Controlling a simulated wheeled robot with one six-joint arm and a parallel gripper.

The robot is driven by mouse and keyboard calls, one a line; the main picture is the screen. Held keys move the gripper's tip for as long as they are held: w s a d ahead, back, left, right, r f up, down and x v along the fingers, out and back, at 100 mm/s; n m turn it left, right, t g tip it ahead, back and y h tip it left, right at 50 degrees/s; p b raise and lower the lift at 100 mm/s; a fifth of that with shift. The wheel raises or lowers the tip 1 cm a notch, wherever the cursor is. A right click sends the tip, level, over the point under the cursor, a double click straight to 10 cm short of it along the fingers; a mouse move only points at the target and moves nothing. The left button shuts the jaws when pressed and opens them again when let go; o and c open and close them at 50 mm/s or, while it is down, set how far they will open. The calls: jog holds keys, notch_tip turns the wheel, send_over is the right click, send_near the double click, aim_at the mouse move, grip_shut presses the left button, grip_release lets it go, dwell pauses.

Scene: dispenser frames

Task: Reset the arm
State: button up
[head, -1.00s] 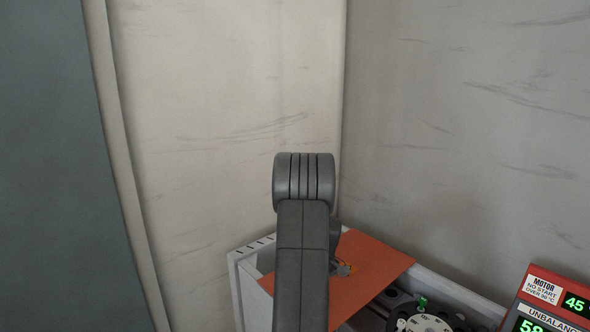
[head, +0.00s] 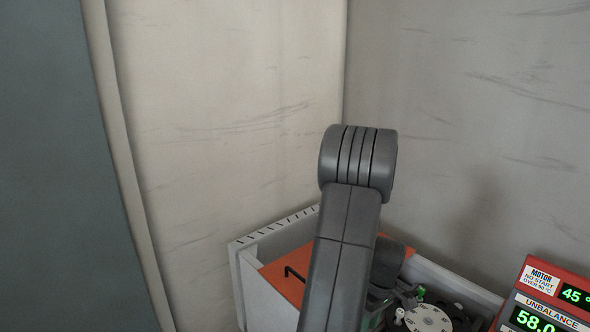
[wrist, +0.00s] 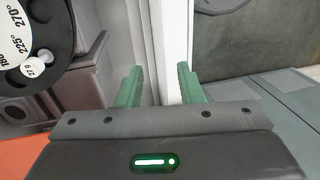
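My grey arm (head: 343,245) rises in front of a box in the head view and hides part of it. In the wrist view my gripper (wrist: 160,73) has its two green fingers apart, with nothing held between them. A white wall edge (wrist: 171,50) shows between the fingers, beyond or beneath them; I cannot tell the distance. In the head view the fingers cannot be made out clearly behind the arm.
A white-walled box (head: 243,290) holds an orange panel (head: 276,281) with a black handle and a numbered dial (head: 428,319). The dial also shows in the wrist view (wrist: 22,48). A red-framed display (head: 548,300) stands at right. Walls rise behind.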

jog(key=s+d, duration=0.5)
notch_tip(320, 180, up, 12)
jog(key=w+d, duration=0.1)
jog(key=shift+d+r, duration=0.15)
jog(key=shift+d, duration=0.15)
